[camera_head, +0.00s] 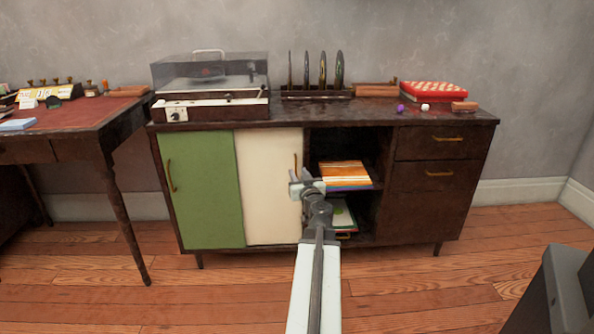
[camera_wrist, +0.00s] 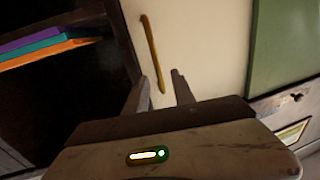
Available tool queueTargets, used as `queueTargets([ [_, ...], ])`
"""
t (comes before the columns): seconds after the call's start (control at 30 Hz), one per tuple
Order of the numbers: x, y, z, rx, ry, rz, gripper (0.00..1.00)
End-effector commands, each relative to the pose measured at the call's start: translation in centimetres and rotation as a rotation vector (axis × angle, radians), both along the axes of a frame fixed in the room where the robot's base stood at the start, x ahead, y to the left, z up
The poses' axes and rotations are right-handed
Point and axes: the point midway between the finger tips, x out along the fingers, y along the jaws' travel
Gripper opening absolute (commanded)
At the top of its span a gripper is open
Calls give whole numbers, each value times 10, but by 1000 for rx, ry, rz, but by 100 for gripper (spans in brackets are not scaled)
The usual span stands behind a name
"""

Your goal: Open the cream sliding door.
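The cream sliding door (camera_head: 268,200) is the middle panel of a dark wooden cabinet, right of the green door (camera_head: 200,190). It also fills the middle of the wrist view (camera_wrist: 208,45). Its upright brass handle (camera_head: 295,163) is near the door's right edge in the head view. My gripper (camera_head: 306,184) is in front of that edge, just below the visible part of the handle. In the wrist view, the handle (camera_wrist: 152,50) slants down so that its end appears between my two separated fingertips (camera_wrist: 160,88). Contact cannot be told. The gripper is open and holds nothing visible.
Right of the cream door is an open shelf compartment with a stack of records (camera_head: 345,174). Drawers (camera_head: 437,150) are farther right. A record player (camera_head: 210,95) stands on the cabinet top. A desk (camera_head: 95,120) is at the left. Wooden floor is clear in front.

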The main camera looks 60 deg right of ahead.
Motion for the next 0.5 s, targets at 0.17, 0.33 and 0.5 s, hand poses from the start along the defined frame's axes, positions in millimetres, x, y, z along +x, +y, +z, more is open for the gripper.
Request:
queueTargets([
  [0.17,24,-24,0,0,0,1,31],
  [0.33,28,-26,0,0,0,1,31],
  [0.5,27,-26,0,0,0,1,14],
])
